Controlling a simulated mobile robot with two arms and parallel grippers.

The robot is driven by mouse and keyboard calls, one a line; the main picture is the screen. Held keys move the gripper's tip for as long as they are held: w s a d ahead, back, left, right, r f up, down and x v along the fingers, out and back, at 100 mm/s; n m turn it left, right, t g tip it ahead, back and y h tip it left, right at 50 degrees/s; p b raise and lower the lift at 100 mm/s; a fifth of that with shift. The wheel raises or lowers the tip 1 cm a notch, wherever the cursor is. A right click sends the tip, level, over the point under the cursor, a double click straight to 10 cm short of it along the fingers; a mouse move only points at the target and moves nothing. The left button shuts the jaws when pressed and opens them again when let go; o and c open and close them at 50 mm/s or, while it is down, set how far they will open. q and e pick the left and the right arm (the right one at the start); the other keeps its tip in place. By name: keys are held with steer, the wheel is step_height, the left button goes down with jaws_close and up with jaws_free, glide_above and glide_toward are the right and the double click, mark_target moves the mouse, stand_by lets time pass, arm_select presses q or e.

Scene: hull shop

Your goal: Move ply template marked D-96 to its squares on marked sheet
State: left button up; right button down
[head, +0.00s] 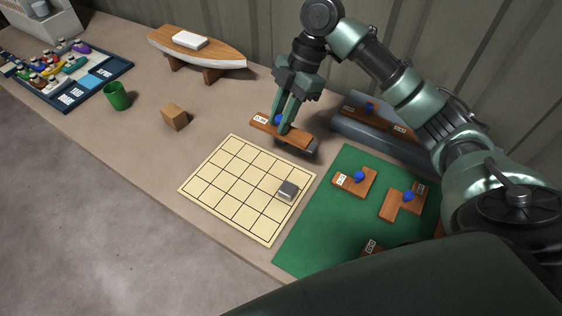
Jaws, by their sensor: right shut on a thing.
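My right gripper (280,123) is shut on the blue knob of a long brown ply template (299,137). It holds the template near the back edge of the marked sheet (201,205). The template has a white label at its left end, too small to read. The marked sheet is cream with a grid of black squares. A grey metal block (288,189) sits on its right part. My left gripper is not in view.
A grey tray (345,124) holding more templates stands behind the green mat (300,255). A wooden cube (175,117), a green cup (117,96), a boat model (225,54) and a dark blue tray (118,67) of small items are to the left.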

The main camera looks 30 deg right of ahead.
step_height(320, 180, down, 16)
steer(key=shift+r+p, duration=0.25)
steer(key=shift+p, duration=0.45)
steer(key=shift+f, duration=0.1)
steer(key=shift+f, duration=0.1)
steer(key=c, duration=1.2)
jaws_free()
steer(key=shift+c, duration=0.2)
steer(key=b+v, duration=0.1)
steer(key=v, duration=1.1)
steer(key=shift+b, duration=0.3)
